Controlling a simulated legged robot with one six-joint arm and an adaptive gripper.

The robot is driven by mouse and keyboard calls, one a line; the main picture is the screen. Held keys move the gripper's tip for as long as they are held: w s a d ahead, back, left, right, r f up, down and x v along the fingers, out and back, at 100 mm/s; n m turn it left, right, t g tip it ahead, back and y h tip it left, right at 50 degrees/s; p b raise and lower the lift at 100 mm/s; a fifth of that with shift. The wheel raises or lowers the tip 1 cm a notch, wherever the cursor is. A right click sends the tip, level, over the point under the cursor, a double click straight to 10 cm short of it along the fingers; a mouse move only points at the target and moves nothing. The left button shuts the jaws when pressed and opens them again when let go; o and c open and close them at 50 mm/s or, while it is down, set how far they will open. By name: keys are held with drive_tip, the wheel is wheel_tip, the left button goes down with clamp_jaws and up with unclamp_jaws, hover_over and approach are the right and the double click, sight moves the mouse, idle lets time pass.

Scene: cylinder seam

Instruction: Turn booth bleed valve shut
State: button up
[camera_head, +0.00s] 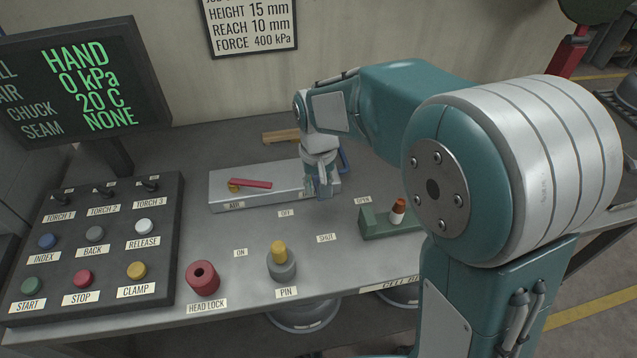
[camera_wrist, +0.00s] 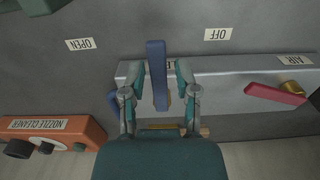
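A grey valve box (camera_head: 225,187) lies on the bench, with a red lever (camera_head: 250,183) at its AIR end. A blue lever (camera_wrist: 156,65) crosses its other end and sticks out past the box edge, most likely the bleed valve handle; its name label is hidden. My gripper (camera_head: 321,190) is low over this end. In the wrist view my gripper (camera_wrist: 157,82) has one finger on each side of the blue lever, with visible gaps, so it looks open around it. Whether the fingertips reach down beside it is unclear.
OPEN (camera_head: 362,199), SHUT (camera_head: 327,238) and OFF (camera_head: 286,213) labels lie on the bench before the box. An orange nozzle cleaner (camera_wrist: 55,132), another blue part (camera_wrist: 113,104) and a PIN knob (camera_head: 280,262) are nearby.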

idle(0.3)
wheel_tip(320, 180, up, 12)
drive_tip(key=shift+a, duration=0.15)
idle(0.4)
drive_tip(key=s+d+m+t, duration=0.2)
drive_tip(key=s+d+t, duration=0.3)
drive_tip(key=s+d, duration=1)
drive_tip(key=s, duration=0.4)
drive_tip(key=shift+d+t, duration=0.25)
drive_tip(key=shift+t, duration=0.05)
drive_tip(key=shift+r, duration=0.1)
